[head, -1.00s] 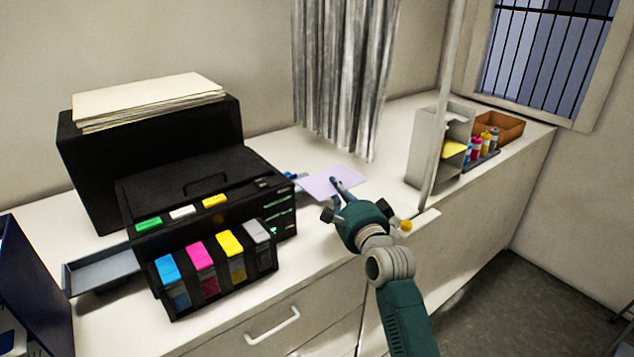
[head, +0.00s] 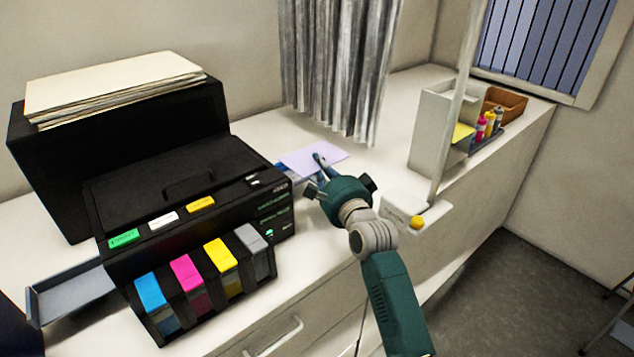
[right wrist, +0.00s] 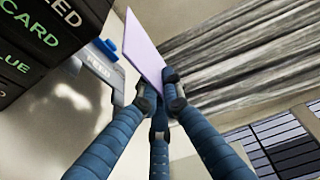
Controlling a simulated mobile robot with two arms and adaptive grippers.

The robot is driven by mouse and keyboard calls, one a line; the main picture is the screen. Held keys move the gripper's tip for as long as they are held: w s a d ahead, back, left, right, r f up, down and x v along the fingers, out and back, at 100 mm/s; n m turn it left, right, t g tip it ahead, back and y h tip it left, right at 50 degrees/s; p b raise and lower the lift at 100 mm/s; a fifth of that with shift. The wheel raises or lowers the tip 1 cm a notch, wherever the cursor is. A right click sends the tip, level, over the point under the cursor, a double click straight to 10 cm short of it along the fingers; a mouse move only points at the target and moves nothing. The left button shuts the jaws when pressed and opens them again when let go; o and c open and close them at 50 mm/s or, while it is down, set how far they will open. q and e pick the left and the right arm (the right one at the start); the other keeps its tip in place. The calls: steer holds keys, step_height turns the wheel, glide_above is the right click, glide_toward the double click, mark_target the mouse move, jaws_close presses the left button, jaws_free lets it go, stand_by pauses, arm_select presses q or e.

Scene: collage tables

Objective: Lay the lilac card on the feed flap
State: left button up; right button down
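The lilac card (head: 302,158) is held roughly flat at the printer's right side. It also shows in the right wrist view (right wrist: 143,42), thin and seen at a slant. My right gripper (head: 319,164) is shut on the card's near edge; its blue fingertips (right wrist: 166,85) pinch it. The grey feed flap (right wrist: 98,67), with its label and a blue tab, sticks out from the printer beside the card. In the head view the flap is mostly hidden behind the printer's corner and the card. I cannot tell whether card and flap touch. My left gripper is not in view.
The black printer (head: 190,185) with coloured ink tanks fills the left, its grey tray (head: 72,295) extending leftward. A grey curtain (head: 335,70) hangs behind the card. A pole, a grey holder (head: 430,128) and ink bottles stand right. Counter between curtain and holder is clear.

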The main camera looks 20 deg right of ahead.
steer(key=w+f+b, duration=0.1)
steer(key=f+b, duration=0.2)
steer(key=w+a+f+b, duration=0.1)
steer(key=w+f+b, duration=0.1)
steer(key=f+b, duration=0.1)
steer(key=w+a+f+b, duration=0.1)
steer(key=w+f+b, duration=0.1)
steer(key=f+b, duration=0.2)
steer(key=shift+w, duration=0.15)
steer(key=shift+f+b, duration=0.6)
steer(key=shift+f, duration=0.25)
steer(key=c, duration=1.9)
jaws_free()
steer(key=shift+o, duration=0.2)
